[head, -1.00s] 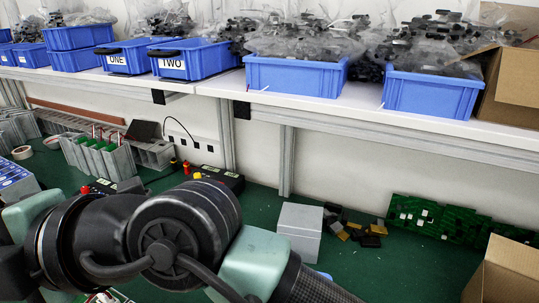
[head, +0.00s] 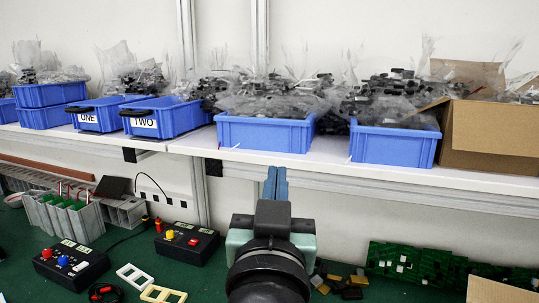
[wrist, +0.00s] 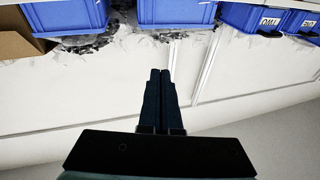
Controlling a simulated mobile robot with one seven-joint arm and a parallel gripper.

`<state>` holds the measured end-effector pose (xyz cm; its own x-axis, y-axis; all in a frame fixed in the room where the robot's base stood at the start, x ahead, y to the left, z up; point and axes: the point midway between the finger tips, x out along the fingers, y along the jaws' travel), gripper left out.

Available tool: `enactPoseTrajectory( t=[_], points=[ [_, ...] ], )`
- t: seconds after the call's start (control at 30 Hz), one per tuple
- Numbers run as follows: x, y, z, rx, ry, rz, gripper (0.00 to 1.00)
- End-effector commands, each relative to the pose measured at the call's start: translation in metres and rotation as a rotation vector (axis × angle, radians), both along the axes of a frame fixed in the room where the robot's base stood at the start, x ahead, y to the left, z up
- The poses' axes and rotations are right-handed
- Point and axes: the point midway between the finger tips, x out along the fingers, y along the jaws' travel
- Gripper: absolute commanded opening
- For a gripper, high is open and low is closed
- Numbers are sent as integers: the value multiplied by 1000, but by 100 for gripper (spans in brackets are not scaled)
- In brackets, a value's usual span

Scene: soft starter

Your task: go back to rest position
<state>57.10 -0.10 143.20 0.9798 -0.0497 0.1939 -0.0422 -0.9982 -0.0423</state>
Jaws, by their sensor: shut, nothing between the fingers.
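My gripper (head: 275,184) points up and forward in the middle of the head view, in front of the white wall below the shelf edge. Its two blue-grey fingers are together with nothing between them. In the wrist view the gripper (wrist: 160,75) also shows with its dark fingers side by side and empty. It appears apart from the bins and the bench things. My wrist hides part of the bench behind it.
A shelf (head: 330,172) carries blue bins, including ONE (head: 88,122) and TWO (head: 146,126), and a cardboard box (head: 490,135). On the green bench are black control boxes (head: 72,268), pale frames (head: 135,276), dark and yellow parts (head: 345,285) and circuit boards (head: 420,265).

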Motion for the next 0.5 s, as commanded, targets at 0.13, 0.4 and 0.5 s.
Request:
enactPoseTrajectory(
  t=[0.13,0.4,0.5],
  points=[
    [0,1,-69,-25,220,37,0],
    [-28,1,23,-45,-62,42,0],
    [-51,1,72,-48,-224,38,0]
  ],
)
